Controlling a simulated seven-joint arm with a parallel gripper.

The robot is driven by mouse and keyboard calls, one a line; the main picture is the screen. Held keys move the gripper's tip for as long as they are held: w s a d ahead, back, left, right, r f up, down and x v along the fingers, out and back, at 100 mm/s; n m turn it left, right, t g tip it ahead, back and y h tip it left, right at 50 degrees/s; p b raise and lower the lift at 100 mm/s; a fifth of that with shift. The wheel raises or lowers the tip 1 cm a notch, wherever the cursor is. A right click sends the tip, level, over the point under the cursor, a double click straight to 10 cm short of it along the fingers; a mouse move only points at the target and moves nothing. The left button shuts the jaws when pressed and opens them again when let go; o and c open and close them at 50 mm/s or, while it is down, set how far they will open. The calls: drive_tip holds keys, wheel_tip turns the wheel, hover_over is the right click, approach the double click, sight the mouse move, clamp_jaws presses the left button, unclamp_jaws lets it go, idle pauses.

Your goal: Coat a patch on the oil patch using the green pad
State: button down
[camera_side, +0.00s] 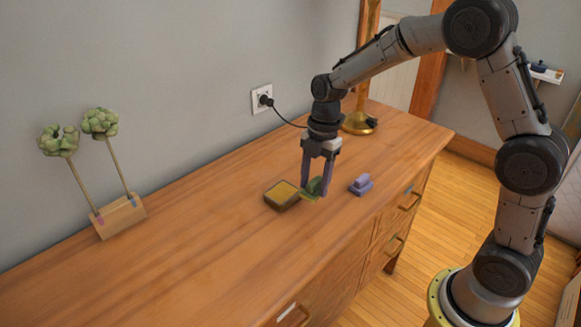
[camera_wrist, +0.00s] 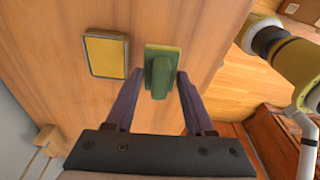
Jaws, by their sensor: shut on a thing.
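The pad is just right of the oil patch (camera_side: 281,192), a shallow dark-rimmed square with a yellow surface. The oil patch also shows left of the pad in the wrist view (camera_wrist: 105,55), with a gap between them. I cannot tell whether the pad touches the table.
A purple pad with a handle (camera_side: 361,184) sits right of my gripper. A wooden block (camera_side: 122,216) holding two green-topped sticks stands at the left. A brass lamp base (camera_side: 359,123) stands behind. The wooden dresser top (camera_side: 200,240) is bare in front and left of the oil patch.

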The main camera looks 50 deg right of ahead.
drive_tip(key=s, duration=0.1)
drive_tip(key=s+d, duration=0.1)
drive_tip(key=s, duration=0.3)
drive_tip(key=shift+s+d, duration=0.1)
drive_tip(key=shift+d, duration=0.15)
drive_tip(key=shift+s+d+r+m, duration=0.15)
drive_tip(key=shift+s+m, duration=0.1)
drive_tip(key=shift+m, duration=0.05)
drive_tip(key=shift+w+d+r, duration=0.1)
drive_tip(key=shift+d+r, duration=0.05)
drive_tip(key=shift+f, duration=0.5)
wheel_tip(320, 180, down, 4)
drive_tip(key=shift+f, duration=0.1)
drive_tip(key=a, duration=0.5)
drive_tip(key=shift+a, duration=1.3)
